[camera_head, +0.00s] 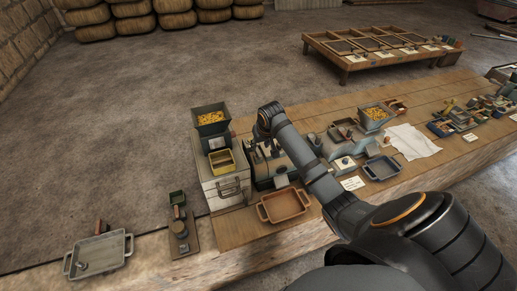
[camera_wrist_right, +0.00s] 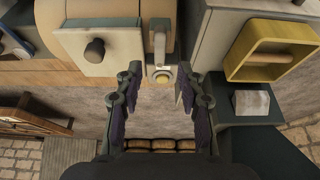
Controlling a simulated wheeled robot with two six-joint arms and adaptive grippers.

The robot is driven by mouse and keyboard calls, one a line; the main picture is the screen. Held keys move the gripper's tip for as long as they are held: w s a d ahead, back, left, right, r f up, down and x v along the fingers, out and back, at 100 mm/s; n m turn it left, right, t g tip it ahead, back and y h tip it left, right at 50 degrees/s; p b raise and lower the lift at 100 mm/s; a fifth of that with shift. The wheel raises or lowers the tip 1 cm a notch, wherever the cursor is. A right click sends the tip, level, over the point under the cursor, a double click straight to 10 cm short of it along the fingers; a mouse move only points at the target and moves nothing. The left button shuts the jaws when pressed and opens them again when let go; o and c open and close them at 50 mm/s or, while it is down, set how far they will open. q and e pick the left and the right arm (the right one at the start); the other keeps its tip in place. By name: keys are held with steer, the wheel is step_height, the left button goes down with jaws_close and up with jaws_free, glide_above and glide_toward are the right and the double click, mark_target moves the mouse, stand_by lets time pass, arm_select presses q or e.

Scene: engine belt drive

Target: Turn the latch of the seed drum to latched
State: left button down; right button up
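In the right wrist view, a tan rounded body that looks like the seed drum (camera_wrist_right: 105,8) carries a pale plate (camera_wrist_right: 85,48) with a dark knob. In the head view my right arm hides most of the drum. My left gripper is not in view.
A yellow open box (camera_wrist_right: 272,50) is close to the right finger in the wrist view. In the head view, a grey cabinet (camera_head: 228,189), a seed-filled hopper (camera_head: 211,119) and an orange tray (camera_head: 285,205) surround the work spot. The bench is crowded rightward.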

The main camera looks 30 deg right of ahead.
mark_target(258, 151)
steer(key=p+x, duration=0.1)
steer(key=x, duration=0.5)
steer(key=shift+w+f, duration=0.1)
steer(key=shift+w, duration=0.05)
jaws_close()
